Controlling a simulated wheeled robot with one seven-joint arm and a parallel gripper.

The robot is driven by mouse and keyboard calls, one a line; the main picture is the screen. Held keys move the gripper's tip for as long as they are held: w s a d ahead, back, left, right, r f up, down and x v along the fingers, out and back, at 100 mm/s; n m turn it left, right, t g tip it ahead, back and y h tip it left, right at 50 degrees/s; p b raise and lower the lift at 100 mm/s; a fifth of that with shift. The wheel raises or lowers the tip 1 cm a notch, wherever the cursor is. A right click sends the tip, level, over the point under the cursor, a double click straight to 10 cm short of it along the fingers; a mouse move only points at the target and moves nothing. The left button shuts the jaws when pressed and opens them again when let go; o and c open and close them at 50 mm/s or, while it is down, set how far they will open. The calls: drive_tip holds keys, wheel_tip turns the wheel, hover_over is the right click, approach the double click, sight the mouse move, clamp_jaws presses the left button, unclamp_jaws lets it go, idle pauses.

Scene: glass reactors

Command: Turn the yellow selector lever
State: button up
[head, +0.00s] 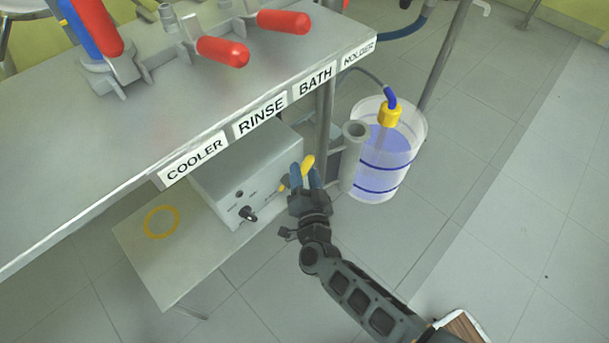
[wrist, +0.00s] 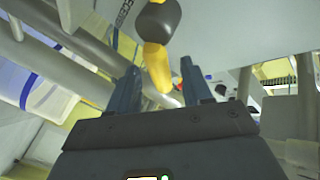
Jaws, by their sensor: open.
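In the wrist view the gripper (wrist: 160,85) has a finger on each side of the lever, with gaps showing. I cannot tell whether either finger touches it.
The grey box (head: 240,170) also has a black knob (head: 247,213) and stands on a low shelf (head: 150,265) under the labelled bench (head: 60,190). Right of my gripper are a grey tube holder (head: 352,155) and a clear container (head: 388,165) with blue bands. Open floor lies right.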

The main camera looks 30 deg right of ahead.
drive_tip(key=shift+w, duration=0.25)
drive_tip(key=shift+d, duration=0.1)
clamp_jaws()
idle(0.5)
